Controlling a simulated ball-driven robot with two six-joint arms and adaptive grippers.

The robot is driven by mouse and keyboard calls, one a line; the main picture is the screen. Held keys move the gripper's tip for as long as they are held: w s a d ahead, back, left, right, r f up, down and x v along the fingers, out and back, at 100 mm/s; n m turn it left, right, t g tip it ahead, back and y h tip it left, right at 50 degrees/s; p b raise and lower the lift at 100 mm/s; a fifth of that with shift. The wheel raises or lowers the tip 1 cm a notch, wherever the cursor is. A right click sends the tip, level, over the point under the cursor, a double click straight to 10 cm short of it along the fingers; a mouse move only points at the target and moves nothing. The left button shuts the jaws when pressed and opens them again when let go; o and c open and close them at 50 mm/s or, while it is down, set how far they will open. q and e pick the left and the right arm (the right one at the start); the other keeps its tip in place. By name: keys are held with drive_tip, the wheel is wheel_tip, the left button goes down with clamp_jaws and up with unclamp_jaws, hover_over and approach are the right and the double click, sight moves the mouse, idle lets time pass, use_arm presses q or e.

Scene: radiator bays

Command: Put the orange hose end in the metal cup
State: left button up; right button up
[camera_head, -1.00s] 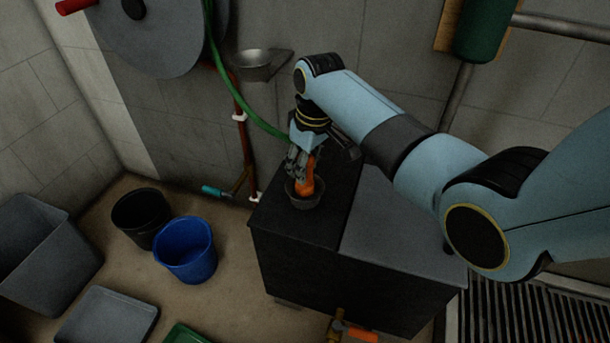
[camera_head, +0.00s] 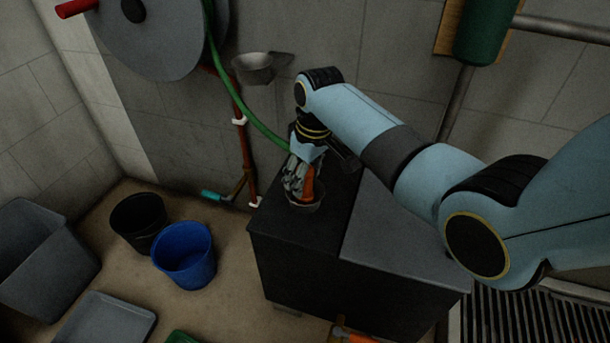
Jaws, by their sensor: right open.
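The orange hose end (camera_head: 308,184) stands roughly upright at a small grey cup (camera_head: 304,204) on top of the black box. Its lower tip is hidden by the cup's rim, and it looks to be inside. The green hose (camera_head: 262,128) runs down to it from the reel. My right gripper (camera_head: 296,184) is open, its fingers beside the hose end and just above the cup. It covers part of the hose end, so I cannot tell whether they touch. Another grey metal cup (camera_head: 255,70) sits on a wall bracket, apart from the gripper. My left gripper is not in view.
The black box (camera_head: 290,230) has a grey lid part (camera_head: 400,235) on its right. A red-brown pipe (camera_head: 246,150) stands behind it. Black and blue buckets (camera_head: 185,262) and a grey bin (camera_head: 40,265) stand on the floor at left. A grate (camera_head: 520,315) lies lower right.

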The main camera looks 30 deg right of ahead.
drive_tip(key=r+p, duration=0.1)
drive_tip(key=r, duration=0.2)
drive_tip(key=s+r+p, duration=0.1)
drive_tip(key=r+p, duration=0.1)
drive_tip(key=r, duration=0.2)
drive_tip(key=r+p, duration=0.1)
drive_tip(key=r, duration=0.3)
drive_tip(key=shift+s+d+r, duration=0.1)
drive_tip(key=shift+s+d, duration=0.15)
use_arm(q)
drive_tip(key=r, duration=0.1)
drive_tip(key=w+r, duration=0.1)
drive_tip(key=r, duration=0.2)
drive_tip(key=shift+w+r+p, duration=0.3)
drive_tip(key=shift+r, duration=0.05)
use_arm(e)
drive_tip(key=shift+s+r, duration=0.1)
drive_tip(key=shift+r, duration=0.2)
